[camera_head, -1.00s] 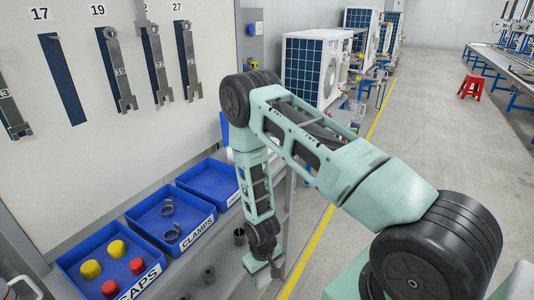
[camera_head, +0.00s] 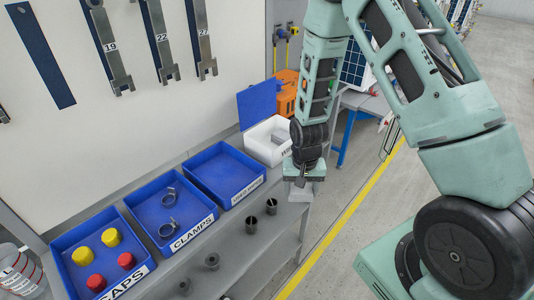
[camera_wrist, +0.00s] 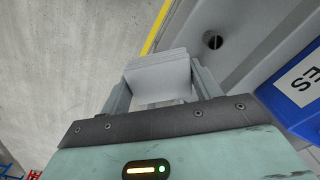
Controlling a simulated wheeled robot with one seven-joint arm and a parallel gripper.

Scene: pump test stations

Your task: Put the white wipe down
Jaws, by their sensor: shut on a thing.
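My gripper (camera_head: 301,190) points down in the head view, at the right end of the grey bench. It is shut on the white wipe (camera_wrist: 158,78), which shows as a pale folded pad between the two fingers in the wrist view. In the head view only a small pale part of the wipe shows below the gripper. The wipe is clear of the blue bins, and in the wrist view the grey floor and the bench edge lie behind it.
Blue bins stand along the bench: caps (camera_head: 58,247), clamps (camera_head: 148,240) and an empty one (camera_head: 232,198) with a hard-to-read label. A white box (camera_head: 254,146) with a raised blue lid stands behind my gripper. Several dark cylinders (camera_head: 251,225) stand on the bench front.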

